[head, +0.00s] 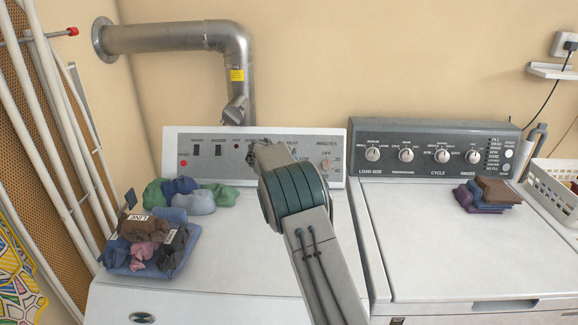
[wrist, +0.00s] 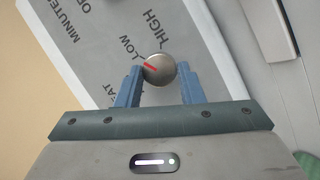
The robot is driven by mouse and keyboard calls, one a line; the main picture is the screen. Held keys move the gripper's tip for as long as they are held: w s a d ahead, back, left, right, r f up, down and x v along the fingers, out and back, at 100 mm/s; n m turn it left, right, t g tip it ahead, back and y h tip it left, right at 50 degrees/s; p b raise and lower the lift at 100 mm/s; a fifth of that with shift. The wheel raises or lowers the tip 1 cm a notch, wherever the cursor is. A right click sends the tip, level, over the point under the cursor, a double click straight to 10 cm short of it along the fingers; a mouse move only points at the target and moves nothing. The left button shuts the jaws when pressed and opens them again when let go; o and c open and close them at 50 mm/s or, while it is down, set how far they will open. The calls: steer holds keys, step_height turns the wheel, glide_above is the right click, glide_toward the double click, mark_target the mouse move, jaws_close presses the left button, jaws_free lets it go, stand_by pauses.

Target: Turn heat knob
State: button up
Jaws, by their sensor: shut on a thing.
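The heat knob (wrist: 159,69) is a round metal knob with a red pointer line, set on the grey dryer panel between my fingers in the wrist view. Its red line lies near the LOW mark, with HIGH printed further along. My gripper (wrist: 160,82) has its two blue fingers on either side of the knob and is shut on it. In the head view my arm reaches up to the left machine's control panel (head: 205,155). The arm hides the knob and the fingers there, leaving the HEAT label partly visible beside it.
A knob by the MINUTES scale (head: 326,164) sits right of my arm. Folded clothes (head: 150,240) and rolled cloths (head: 195,200) lie on the left machine's top. The washer (head: 470,240) on the right carries folded cloths (head: 490,193). A metal duct (head: 180,38) rises behind.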

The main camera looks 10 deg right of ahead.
stand_by(0.3)
steer(key=o, duration=1)
steer(key=shift+s+r, duration=0.1)
steer(key=b+v, duration=0.3)
steer(key=v, duration=1)
steer(key=shift+s+a+r, duration=0.15)
steer(key=shift+s, duration=0.05)
